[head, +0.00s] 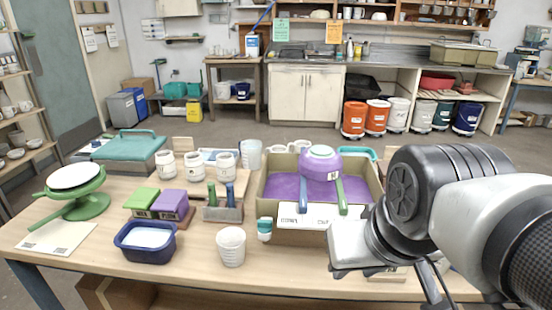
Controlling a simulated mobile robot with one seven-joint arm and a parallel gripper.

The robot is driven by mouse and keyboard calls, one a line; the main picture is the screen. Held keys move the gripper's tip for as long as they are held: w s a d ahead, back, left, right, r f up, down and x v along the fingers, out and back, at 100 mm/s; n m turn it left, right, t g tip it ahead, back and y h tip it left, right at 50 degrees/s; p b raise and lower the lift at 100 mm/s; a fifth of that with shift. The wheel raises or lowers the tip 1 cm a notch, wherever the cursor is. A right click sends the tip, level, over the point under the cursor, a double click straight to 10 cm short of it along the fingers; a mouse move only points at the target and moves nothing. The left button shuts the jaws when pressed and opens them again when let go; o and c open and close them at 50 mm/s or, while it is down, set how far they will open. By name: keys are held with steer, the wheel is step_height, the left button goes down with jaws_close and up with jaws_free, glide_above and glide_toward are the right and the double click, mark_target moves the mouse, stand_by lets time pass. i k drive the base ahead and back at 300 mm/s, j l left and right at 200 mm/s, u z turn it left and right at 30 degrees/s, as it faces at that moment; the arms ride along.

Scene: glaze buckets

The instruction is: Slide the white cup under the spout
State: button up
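A white cup (231,246), ribbed and upright, stands near the front edge of the table in the head view. Right of it, a small white and teal piece (264,229) sits at the left front corner of a box of purple glaze (263,190). It may be the spout, but it is too small to be sure. The cup is apart from it, a little left and nearer the front edge. My gripper (350,268) is right of the cup, in front of the box and apart from both. Its fingertips are mostly hidden, so its opening does not show.
A blue tub (146,250) stands left of the cup. A purple bowl (320,160) rests over the box with two handles. The table between cup and gripper is clear.

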mark_target(230, 242)
steer(key=k+u, duration=0.1)
steer(key=u, duration=0.65)
steer(key=i+j+z, duration=0.1)
steer(key=j+z, duration=0.15)
steer(key=z, duration=0.25)
steer(key=i+j+z, duration=0.1)
steer(key=j+z, duration=0.25)
steer(key=z, duration=0.15)
steer(key=j+z, duration=0.3)
steer(key=z, duration=0.15)
